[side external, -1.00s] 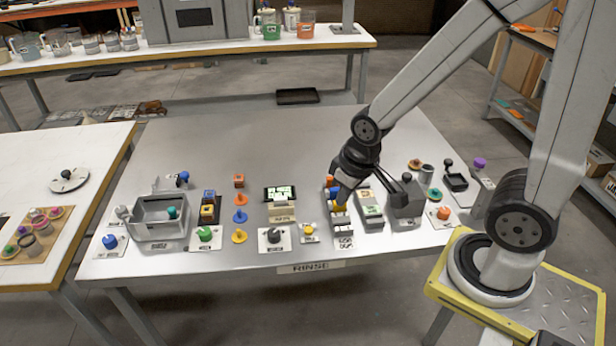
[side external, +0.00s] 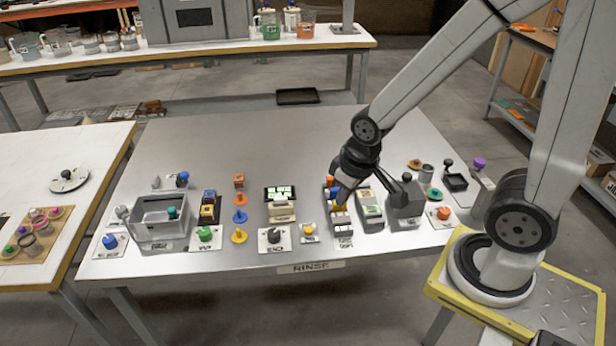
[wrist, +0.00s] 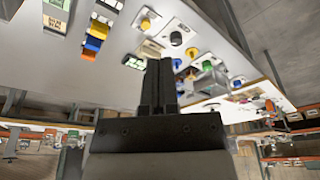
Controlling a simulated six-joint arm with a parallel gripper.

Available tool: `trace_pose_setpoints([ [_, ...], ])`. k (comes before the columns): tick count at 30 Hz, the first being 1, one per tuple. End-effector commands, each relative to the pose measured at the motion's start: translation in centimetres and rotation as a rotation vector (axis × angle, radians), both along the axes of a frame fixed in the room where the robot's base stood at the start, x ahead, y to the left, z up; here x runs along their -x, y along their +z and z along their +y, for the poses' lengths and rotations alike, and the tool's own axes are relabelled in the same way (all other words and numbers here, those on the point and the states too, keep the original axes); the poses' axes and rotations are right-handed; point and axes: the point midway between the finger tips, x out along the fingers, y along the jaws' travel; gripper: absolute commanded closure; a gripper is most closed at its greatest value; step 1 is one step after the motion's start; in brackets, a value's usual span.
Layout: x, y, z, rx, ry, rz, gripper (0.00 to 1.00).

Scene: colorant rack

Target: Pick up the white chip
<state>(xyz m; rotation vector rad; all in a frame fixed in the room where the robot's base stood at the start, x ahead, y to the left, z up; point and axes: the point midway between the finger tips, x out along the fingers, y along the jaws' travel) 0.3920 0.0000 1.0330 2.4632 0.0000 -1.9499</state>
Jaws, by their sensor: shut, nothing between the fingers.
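A narrow rack (side external: 343,238) stands near the middle right of the steel table. It holds an orange chip (side external: 331,182), a blue chip (side external: 334,193) and pale pieces (side external: 340,216) toward its front. The white chip is probably among these pale pieces, but they are too small to tell apart. In the wrist view the rack shows orange and blue chips (wrist: 93,43) with pale pieces (wrist: 106,12) above them. My gripper (side external: 342,200) is beside or over the rack and hides part of it. Its fingers (wrist: 158,82) are together and empty.
A device with a small screen (side external: 369,210) and a grey block (side external: 404,200) stand close right of the rack. A display (side external: 280,193), a black knob (side external: 273,235) and a yellow button (side external: 309,229) are to its left. The back of the table is clear.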

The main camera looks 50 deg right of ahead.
Motion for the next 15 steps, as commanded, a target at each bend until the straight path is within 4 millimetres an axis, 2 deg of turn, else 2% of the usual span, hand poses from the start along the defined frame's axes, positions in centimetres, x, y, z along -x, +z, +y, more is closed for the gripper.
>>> trace_pose_setpoints([
  [1,0.00,0.00,0.00,0.000,0.000,0.000,1.00],
  [7,0.00,0.00,0.00,0.000,0.000,0.000,0.36],
  [8,0.00,0.00,0.00,0.000,0.000,0.000,0.32],
  [15,0.00,0.00,0.00,0.000,0.000,0.000,0.32],
])
